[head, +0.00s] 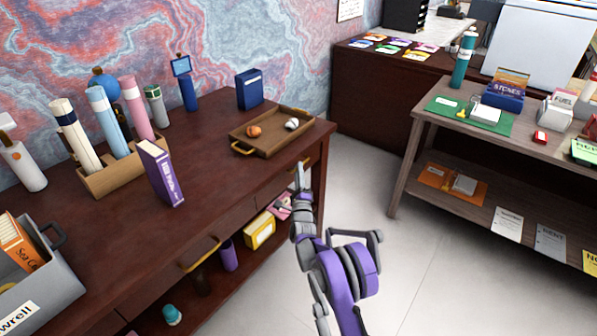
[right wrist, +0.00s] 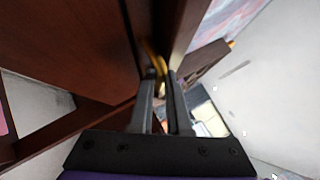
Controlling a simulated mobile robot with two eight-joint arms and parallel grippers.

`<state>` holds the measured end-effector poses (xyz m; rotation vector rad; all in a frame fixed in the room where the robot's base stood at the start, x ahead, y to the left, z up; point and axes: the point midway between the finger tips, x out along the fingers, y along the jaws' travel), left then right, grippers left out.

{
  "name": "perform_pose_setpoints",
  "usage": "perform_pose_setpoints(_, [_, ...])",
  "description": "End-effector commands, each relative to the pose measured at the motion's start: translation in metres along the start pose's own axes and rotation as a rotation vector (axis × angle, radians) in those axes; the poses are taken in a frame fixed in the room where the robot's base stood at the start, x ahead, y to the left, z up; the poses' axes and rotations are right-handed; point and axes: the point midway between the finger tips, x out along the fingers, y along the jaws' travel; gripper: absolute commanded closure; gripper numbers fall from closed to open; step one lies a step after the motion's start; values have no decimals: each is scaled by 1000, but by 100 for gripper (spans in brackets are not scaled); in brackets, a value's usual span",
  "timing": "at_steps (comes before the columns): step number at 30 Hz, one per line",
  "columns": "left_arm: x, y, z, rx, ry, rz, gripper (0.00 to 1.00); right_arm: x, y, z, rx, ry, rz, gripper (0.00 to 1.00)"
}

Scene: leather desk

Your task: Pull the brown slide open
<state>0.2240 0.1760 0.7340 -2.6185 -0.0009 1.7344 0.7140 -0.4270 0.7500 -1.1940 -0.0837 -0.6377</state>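The brown slide appears to be a drawer in the front of the dark brown desk (head: 235,178). Its gold handle (head: 308,161) is below the desk's right end and partly hidden by my right gripper (head: 299,178). In the right wrist view the gold handle (right wrist: 152,56) passes between the fingertips of my right gripper (right wrist: 161,78), which look closed on it. How far the drawer stands out is hard to tell. My left gripper is not in view.
A second drawer handle (head: 201,254) is further left. A wooden tray (head: 270,147) with two small round things sits above the gripper. A purple book (head: 160,173) stands near the desk's front edge. The pale floor (head: 400,255) beside my right arm is clear.

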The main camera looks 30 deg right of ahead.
Motion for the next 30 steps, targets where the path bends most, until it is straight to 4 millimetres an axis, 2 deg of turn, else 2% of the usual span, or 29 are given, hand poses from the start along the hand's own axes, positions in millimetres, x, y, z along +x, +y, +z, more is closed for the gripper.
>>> perform_pose_setpoints(1, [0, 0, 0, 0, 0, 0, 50, 2, 1, 5, -2, -7, 5, 79])
perform_pose_setpoints(5, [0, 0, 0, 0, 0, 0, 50, 2, 1, 6, -2, -7, 4, 56])
perform_pose_setpoints(30, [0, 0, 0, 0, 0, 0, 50, 1, 0, 3, -1, -3, 1, 56])
